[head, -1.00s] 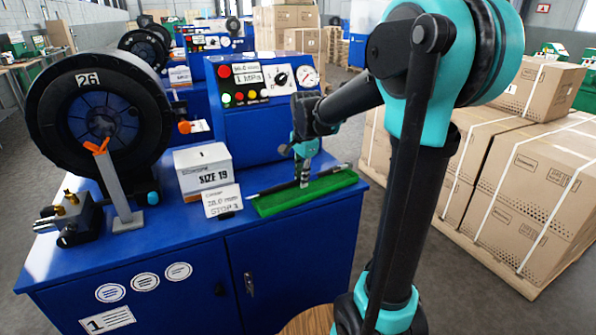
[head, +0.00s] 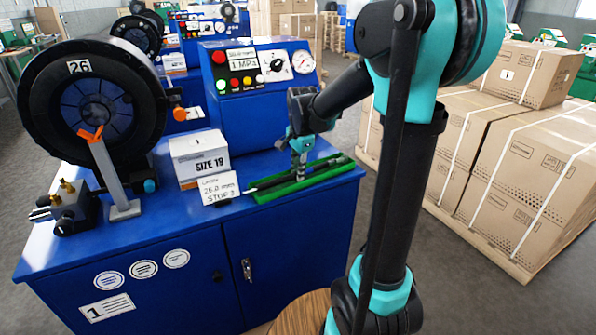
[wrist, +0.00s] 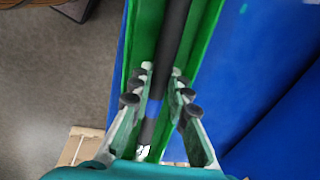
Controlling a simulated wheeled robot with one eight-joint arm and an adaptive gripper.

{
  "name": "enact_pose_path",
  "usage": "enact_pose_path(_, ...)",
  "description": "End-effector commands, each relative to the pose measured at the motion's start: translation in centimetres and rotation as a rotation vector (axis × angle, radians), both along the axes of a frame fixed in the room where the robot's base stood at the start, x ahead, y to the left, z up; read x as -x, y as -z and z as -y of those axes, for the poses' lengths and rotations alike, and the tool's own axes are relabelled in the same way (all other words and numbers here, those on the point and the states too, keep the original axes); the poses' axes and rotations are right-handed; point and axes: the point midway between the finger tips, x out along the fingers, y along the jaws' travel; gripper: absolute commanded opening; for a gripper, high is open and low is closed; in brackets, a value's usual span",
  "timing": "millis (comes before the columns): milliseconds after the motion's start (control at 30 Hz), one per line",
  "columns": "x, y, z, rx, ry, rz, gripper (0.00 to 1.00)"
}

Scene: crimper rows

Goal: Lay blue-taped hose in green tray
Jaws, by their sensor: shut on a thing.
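The black hose (wrist: 173,42) has a band of blue tape (wrist: 153,107), seen between my fingers in the wrist view. My gripper (wrist: 157,92) is shut on the hose at the tape. The green tray (head: 265,195) lies at the right front of the blue bench top. In the wrist view the hose runs between the tray's side walls. I cannot tell whether it touches the tray floor. My fingers hide part of the hose.
A white SIZE 19 box (head: 200,158) and a STOP 3 card (head: 219,188) stand left of the tray. A blue control panel (head: 262,93) rises behind it. A large black reel (head: 92,103) stands at the left. Strapped cartons (head: 530,165) stand at the right.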

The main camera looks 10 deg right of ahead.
Motion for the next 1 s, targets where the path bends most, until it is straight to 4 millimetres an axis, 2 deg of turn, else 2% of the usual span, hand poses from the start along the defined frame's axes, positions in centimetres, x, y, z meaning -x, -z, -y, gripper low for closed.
enact_pose_path(433,-0.03,0.79,0.0,0.0,0.0,0.0,0.0)
enact_pose_path(467,-0.03,0.76,0.0,0.0,0.0,0.0,0.21)
enact_pose_path(633,-0.03,0.76,0.0,0.0,0.0,0.0,0.41)
enact_pose_path(1000,-0.01,0.78,-0.01,0.0,0.0,0.0,0.41)
